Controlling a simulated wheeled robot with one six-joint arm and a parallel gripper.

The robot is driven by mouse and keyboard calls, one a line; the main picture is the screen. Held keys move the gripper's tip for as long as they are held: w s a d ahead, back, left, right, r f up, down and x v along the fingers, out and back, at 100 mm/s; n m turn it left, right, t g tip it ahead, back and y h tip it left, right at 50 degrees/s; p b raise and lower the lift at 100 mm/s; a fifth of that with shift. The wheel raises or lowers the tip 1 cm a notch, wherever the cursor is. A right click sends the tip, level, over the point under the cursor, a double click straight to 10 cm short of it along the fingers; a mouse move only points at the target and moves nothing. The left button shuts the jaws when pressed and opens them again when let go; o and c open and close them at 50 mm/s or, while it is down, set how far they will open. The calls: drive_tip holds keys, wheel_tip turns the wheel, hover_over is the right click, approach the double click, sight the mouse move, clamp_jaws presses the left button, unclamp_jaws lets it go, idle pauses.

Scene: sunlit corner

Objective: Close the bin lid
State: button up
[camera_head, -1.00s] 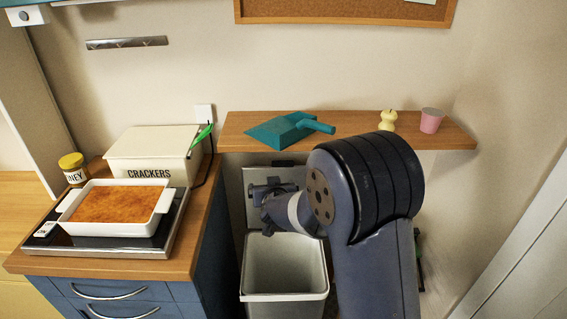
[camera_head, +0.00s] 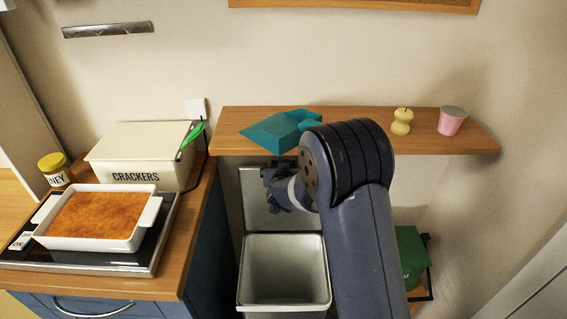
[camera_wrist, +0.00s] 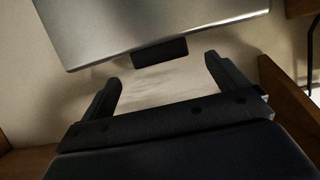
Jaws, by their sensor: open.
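The bin (camera_head: 330,292) is a pale grey, square-mouthed container on the floor, and it looks empty inside. Its grey lid (camera_head: 262,214) stands raised at the back of the bin, against the wall side. In the wrist view the lid (camera_wrist: 140,22) is a metallic panel with a dark tab (camera_wrist: 160,52) on its edge. My gripper (camera_wrist: 163,72) is open and empty, its two fingers pointing toward the tab, with the tab just beyond and between the tips. In the head view my gripper (camera_head: 270,180) is by the lid's upper part, partly hidden by my arm.
A counter with a baking dish (camera_head: 125,240) and cracker box (camera_head: 135,155) stands left. A green object (camera_head: 410,255) is right.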

drive_tip(key=shift+p+x, duration=0.3)
drive_tip(key=shift+x, duration=2.1)
drive_tip(key=shift+c, duration=0.2)
drive_tip(key=shift+s, duration=0.1)
drive_tip(key=c, duration=1.3)
